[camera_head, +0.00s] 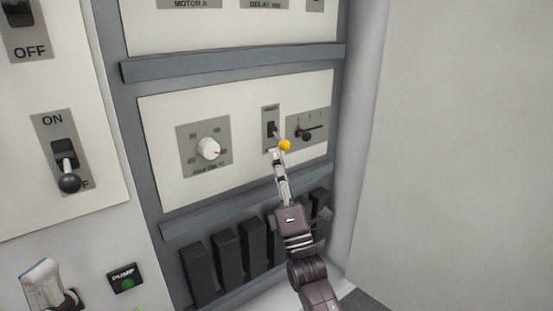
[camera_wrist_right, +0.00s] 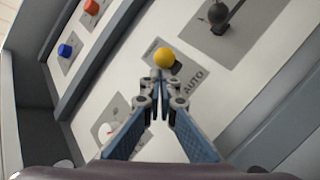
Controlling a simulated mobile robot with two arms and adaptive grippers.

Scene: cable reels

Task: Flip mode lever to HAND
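The mode lever has a yellow ball knob (camera_head: 285,145) and stands on a small grey plate (camera_head: 272,113) in the cabinet's middle panel. In the right wrist view the yellow knob (camera_wrist_right: 164,57) is just beyond the fingertips, and the word AUTO shows on its plate at the lower right. My right gripper (camera_head: 275,154) is at the knob's lower left in the head view. Its fingers (camera_wrist_right: 160,78) come together at the tips with nothing visible held. Whether they touch the lever is unclear. A white and bluish part at the lower left looks like my left gripper (camera_head: 45,284), partly cut off.
A white rotary knob (camera_head: 208,149) is left of the lever, and a black-handled selector (camera_head: 307,134) is close on its right. Grey rails (camera_head: 235,63) run above and below the panel. Several black blocks (camera_head: 227,257) stand below. An ON/OFF lever (camera_head: 69,182) is at the left.

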